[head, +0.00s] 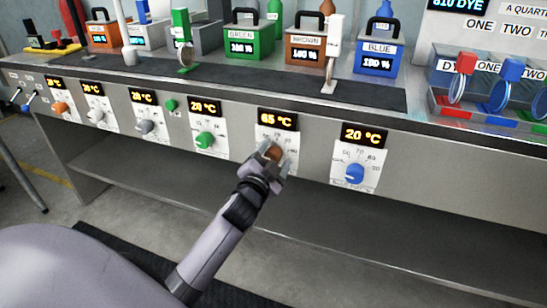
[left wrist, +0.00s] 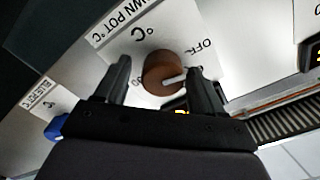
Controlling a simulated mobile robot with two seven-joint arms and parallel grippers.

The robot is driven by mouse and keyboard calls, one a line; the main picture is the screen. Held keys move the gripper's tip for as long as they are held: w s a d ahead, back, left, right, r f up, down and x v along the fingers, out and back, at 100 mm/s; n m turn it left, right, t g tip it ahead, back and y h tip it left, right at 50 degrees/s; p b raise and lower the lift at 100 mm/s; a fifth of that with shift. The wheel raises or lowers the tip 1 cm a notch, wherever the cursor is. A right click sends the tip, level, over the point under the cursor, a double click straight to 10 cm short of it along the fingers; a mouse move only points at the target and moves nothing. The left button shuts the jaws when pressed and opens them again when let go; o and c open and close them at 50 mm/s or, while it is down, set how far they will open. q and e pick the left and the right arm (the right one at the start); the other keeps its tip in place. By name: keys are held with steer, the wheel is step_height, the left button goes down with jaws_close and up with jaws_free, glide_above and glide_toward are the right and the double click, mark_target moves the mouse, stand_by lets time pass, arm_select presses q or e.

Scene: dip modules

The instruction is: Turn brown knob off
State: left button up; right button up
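The brown knob (head: 272,150) is on the front panel under a display (head: 277,119) that reads 65 °C. In the left wrist view the brown knob (left wrist: 163,70) sits between the two fingers of my left gripper (left wrist: 162,82). A small gap shows on the left finger's side; the right finger is close to the knob, and I cannot tell if it touches. The knob's white pointer points right in that view, below the OFF mark (left wrist: 202,47). In the head view my left gripper (head: 273,157) is at the knob. My right gripper is not in view.
A blue knob (head: 355,173) with a 20 °C display is to the right, a green knob (head: 204,140) to the left. Brown (head: 305,55), green (head: 250,42) and blue (head: 378,58) pots stand on the counter above. A shelf (head: 310,220) runs below the panel.

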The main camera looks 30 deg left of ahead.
arm_select(q)
steer(key=p+v, duration=0.1)
steer(key=v, duration=0.6)
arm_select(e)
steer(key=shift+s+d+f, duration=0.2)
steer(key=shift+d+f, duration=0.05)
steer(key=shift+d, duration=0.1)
arm_select(q)
steer(key=shift+s+d+f, duration=0.1)
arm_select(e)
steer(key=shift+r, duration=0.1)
